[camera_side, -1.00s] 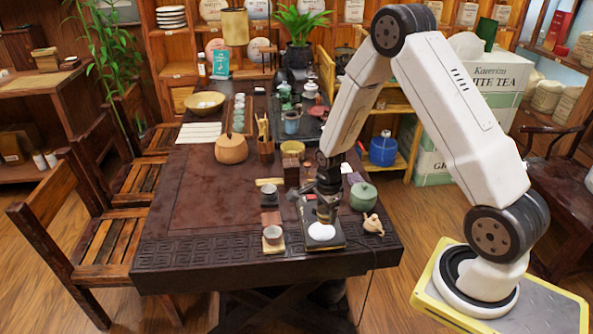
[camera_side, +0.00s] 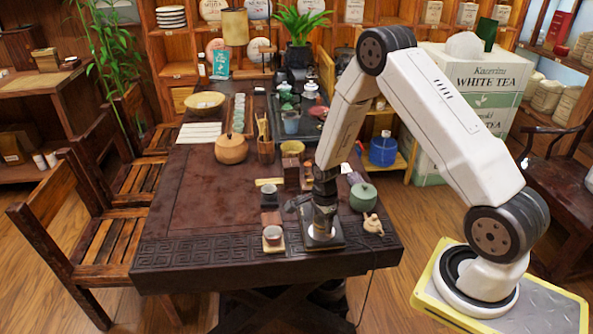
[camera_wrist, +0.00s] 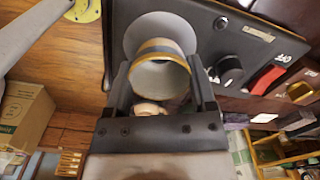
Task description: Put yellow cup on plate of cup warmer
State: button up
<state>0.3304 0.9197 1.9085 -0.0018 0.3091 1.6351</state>
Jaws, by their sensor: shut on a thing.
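My gripper (camera_side: 321,218) is low over the cup warmer (camera_side: 338,236) at the front right of the table. In the wrist view my gripper (camera_wrist: 162,92) is shut on the yellow cup (camera_wrist: 160,75), with one finger on each side. The cup has a tan-yellow rim, a dark blue band and a pale inside. It stands about upright over the warmer's round white plate (camera_wrist: 146,24), which shows behind it. I cannot tell whether its base touches the plate. The warmer's black body with a knob (camera_wrist: 231,62) is beside the cup.
A small cup (camera_side: 272,232) on a coaster stands left of the warmer, with another cup (camera_side: 269,191) behind it. A green lidded jar (camera_side: 363,196) and a small clay figurine (camera_side: 373,224) stand on the right. The table's left part (camera_side: 205,205) is clear.

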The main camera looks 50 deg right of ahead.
jog(key=shift+f, duration=0.15)
jog(key=o, duration=1.2)
jog(key=shift+c, duration=0.2)
notch_tip(320, 180, up, 12)
jog(key=shift+a+r, duration=0.1)
jog(key=shift+r, duration=0.1)
dwell(0.6)
